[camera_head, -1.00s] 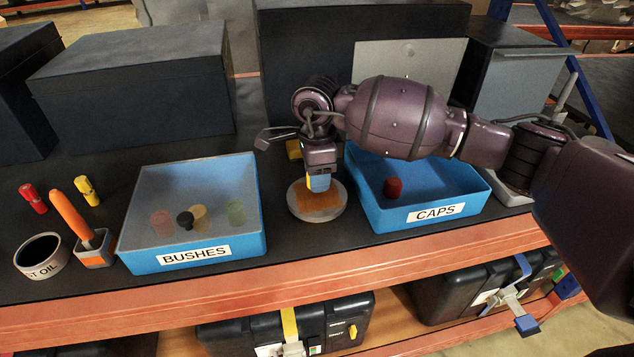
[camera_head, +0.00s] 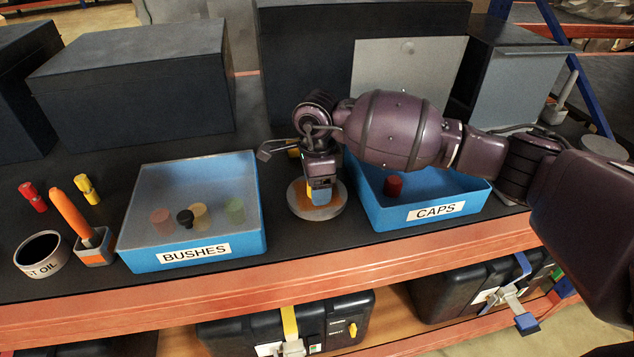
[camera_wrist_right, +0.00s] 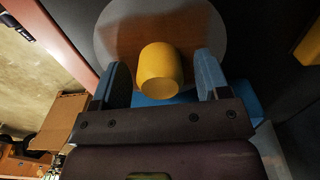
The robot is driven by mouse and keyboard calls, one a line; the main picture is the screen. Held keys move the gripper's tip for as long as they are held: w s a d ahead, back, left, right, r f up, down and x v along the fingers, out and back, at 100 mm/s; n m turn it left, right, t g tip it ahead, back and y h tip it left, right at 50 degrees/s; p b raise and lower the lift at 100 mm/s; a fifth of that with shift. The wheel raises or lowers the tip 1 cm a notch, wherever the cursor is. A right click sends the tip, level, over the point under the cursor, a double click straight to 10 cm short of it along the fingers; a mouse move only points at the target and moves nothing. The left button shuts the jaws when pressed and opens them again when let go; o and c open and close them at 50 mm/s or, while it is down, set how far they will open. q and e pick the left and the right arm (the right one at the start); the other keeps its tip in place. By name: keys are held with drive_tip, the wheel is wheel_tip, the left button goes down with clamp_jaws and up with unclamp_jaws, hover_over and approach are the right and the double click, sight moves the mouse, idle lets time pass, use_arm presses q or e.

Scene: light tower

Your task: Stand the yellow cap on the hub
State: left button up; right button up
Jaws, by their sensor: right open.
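The hub (camera_head: 333,212) is a round grey disc with an orange-brown top, standing between the two blue bins; it also shows in the wrist view (camera_wrist_right: 212,25). The yellow cap (camera_wrist_right: 160,68) is over the hub's top, between the fingers of my right gripper (camera_wrist_right: 163,82). Gaps show between the cap and both blue finger pads. In the head view my right gripper (camera_head: 321,194) is low over the hub, open, and hides most of the cap. Whether the cap's base touches the hub is hard to tell. My left gripper is not in view.
The CAPS bin (camera_head: 380,217) stands close right of the hub, with a red cap (camera_head: 393,186) inside. The BUSHES bin (camera_head: 160,257) stands left with several bushes. A yellow object (camera_head: 294,153) is behind my gripper. Large dark boxes (camera_head: 135,85) line the back.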

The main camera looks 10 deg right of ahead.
drive_tip(key=shift+r, duration=0.25)
wheel_tip(320, 180, up, 12)
drive_tip(key=b, duration=0.1)
drive_tip(key=shift+f, duration=0.1)
idle(0.4)
